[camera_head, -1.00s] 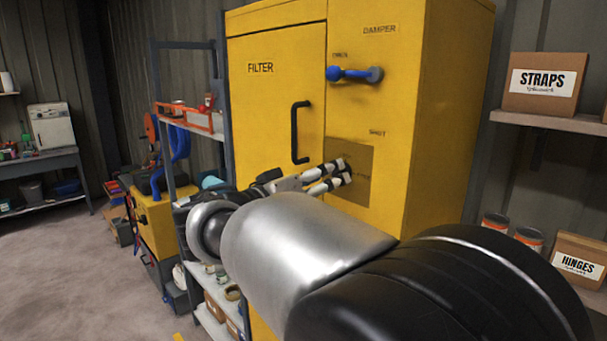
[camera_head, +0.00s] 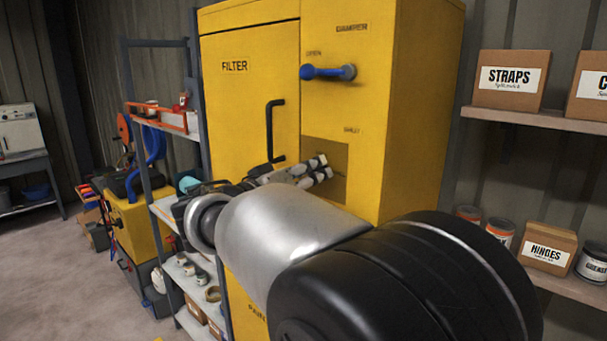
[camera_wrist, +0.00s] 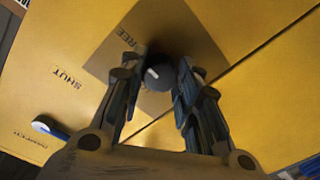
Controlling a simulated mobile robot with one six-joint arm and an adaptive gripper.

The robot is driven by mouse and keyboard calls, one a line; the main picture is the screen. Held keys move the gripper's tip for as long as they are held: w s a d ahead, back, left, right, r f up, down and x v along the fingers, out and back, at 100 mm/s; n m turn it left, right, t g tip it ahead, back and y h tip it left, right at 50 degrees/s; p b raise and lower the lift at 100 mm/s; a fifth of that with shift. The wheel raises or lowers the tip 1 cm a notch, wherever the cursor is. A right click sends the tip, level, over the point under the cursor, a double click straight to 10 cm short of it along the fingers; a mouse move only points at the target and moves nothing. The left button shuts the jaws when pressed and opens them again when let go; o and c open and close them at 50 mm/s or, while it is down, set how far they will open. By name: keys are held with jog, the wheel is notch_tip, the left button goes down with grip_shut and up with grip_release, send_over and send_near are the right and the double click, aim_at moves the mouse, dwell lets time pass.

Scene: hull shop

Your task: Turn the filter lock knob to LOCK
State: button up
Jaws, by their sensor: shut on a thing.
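The filter lock knob (camera_wrist: 158,76) is a dark round knob with a small pale mark, on a brownish square plate (camera_wrist: 190,35) on the yellow cabinet. The word FREE shows beside it in the wrist view; no LOCK label is readable. My gripper (camera_wrist: 159,78) is shut on the knob, one finger on each side of it. In the head view my gripper (camera_head: 324,167) is at the brownish plate (camera_head: 338,186), and its fingers hide the knob there.
The yellow cabinet (camera_head: 415,120) has a FILTER door with a black handle (camera_head: 270,132) left of the plate. A blue damper lever (camera_head: 328,72) sits above, its end toward the left below OPEN. Shelves stand on both sides.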

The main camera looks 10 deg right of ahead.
jog(key=c, duration=0.4)
jog(key=shift+c, duration=0.2)
jog(key=shift+n, duration=0.4)
jog(key=n, duration=0.3)
jog(key=n+p, duration=0.1)
jog(key=n, duration=0.3)
jog(key=shift+r+g, duration=0.1)
jog(key=shift+g, duration=0.2)
jog(key=n+p, duration=0.2)
jog(key=n, duration=0.2)
jog(key=shift+r+n+p, duration=0.1)
jog(key=shift+n+p, duration=0.3)
jog(key=n+p, duration=0.3)
jog(key=n, duration=0.1)
jog(key=shift+n+g+p, duration=0.3)
